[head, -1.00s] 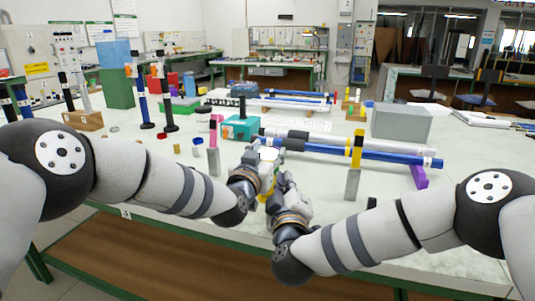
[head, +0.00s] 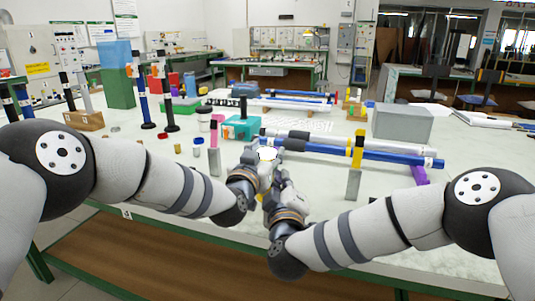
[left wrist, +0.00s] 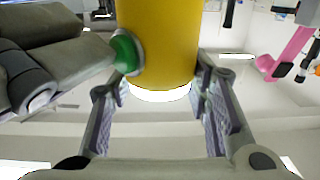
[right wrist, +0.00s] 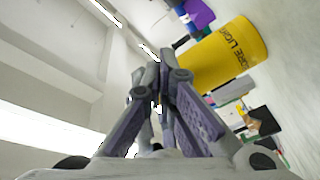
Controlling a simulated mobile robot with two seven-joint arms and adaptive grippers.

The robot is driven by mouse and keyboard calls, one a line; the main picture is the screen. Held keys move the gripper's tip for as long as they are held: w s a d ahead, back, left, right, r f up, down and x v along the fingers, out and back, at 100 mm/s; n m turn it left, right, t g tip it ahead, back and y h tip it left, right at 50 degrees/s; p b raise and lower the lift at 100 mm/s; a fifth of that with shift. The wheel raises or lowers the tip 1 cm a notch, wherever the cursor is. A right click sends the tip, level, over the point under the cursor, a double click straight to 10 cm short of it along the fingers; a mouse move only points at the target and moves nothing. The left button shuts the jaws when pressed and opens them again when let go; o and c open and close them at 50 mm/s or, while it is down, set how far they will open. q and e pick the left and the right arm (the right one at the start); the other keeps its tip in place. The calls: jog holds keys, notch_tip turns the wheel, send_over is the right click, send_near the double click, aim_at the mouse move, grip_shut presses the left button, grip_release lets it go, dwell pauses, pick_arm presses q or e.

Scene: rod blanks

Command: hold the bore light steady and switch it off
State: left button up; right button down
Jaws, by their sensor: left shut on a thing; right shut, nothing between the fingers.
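The bore light is a yellow cylinder with dark lettering (right wrist: 225,55) in the right wrist view. It fills the top middle of the left wrist view (left wrist: 158,40), with a bright white end (left wrist: 160,93) and a green button (left wrist: 125,52) on its side. In the head view its white end (head: 267,153) looks bright. My left gripper (head: 262,170) is shut around the light and holds it above the table edge. My right gripper (head: 273,188) is shut and empty; its fingertips are at the green button, seemingly touching it. In the head view the grippers hide most of the light.
A teal box (head: 241,128) stands behind the grippers. A blue tube (head: 390,158) lies to the right on purple supports (head: 420,175), near an upright grey and yellow post (head: 354,170). Small jars (head: 198,147) stand at the left. The table front is mostly clear.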

pick_arm(q)
jog(key=shift+s+d, duration=0.3)
jog(key=shift+d, duration=0.3)
pick_arm(e)
jog(key=shift+w+d, duration=0.2)
jog(key=shift+w, duration=0.05)
pick_arm(q)
jog(key=shift+h, duration=0.3)
pick_arm(e)
jog(key=shift+w+f, duration=0.1)
jog(key=shift+w, duration=0.15)
jog(key=shift+s+d, duration=0.75)
jog(key=shift+d, duration=0.05)
pick_arm(q)
jog(key=shift+w+a, duration=0.1)
jog(key=shift+a, duration=0.1)
pick_arm(e)
jog(key=shift+a, duration=0.1)
jog(key=shift+s+a, duration=0.1)
pick_arm(q)
jog(key=shift+a, duration=0.1)
pick_arm(e)
jog(key=shift+s, duration=0.15)
jog(key=s+d, duration=0.1)
jog(key=s, duration=0.2)
jog(key=s+d, duration=0.1)
jog(key=s, duration=0.1)
jog(key=shift+d, duration=0.3)
